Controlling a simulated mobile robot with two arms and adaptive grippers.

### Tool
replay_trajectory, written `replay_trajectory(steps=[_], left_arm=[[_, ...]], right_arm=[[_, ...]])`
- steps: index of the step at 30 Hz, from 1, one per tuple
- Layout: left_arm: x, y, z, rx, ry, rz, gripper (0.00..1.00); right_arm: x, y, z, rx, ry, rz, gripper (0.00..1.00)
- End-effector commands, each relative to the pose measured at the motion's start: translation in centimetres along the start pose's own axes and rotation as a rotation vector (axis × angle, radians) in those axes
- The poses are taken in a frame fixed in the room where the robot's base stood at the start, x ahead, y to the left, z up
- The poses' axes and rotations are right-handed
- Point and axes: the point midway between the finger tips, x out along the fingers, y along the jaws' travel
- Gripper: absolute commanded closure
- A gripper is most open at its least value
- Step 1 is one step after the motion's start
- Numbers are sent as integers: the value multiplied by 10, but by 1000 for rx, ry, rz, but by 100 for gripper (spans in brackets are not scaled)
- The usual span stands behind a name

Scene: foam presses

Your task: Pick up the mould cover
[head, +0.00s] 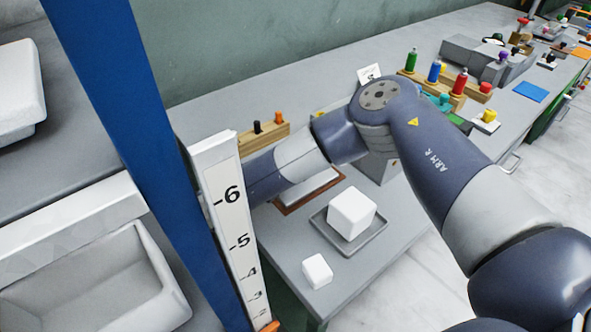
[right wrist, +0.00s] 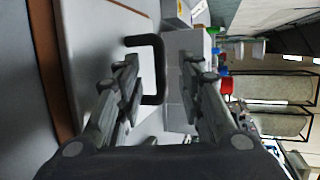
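The mould cover looks like a pale flat plate (right wrist: 92,45) with a black bow handle (right wrist: 159,70) in the right wrist view. My right gripper (right wrist: 158,64) is open, with a finger on each side of the handle and a visible gap to the right finger. I cannot tell whether the left finger touches the handle. In the head view the pale plate (head: 318,187) shows partly on a brown-edged base (head: 292,208), under my right forearm. My right gripper is hidden there behind the post and arm. My left gripper is in neither view.
A blue post (head: 130,130) and a white numbered scale (head: 226,215) stand close in front. A white block (head: 351,212) sits on a grey tray (head: 325,238), with a smaller white cube (head: 317,270) nearby. Racks of coloured bottles (head: 435,72) stand farther back.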

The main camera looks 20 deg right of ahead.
Motion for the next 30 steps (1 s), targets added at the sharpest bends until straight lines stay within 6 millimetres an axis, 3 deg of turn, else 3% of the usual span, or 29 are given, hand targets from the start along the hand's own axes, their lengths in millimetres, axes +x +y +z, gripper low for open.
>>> replay_trajectory(steps=[10,15,30], left_arm=[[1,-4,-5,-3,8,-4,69],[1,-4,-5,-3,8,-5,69],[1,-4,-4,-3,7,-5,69]], right_arm=[[8,0,0,0,0,-2,65],[7,0,0,0,0,-2,100],[6,-4,1,3,-1,-4,100]])
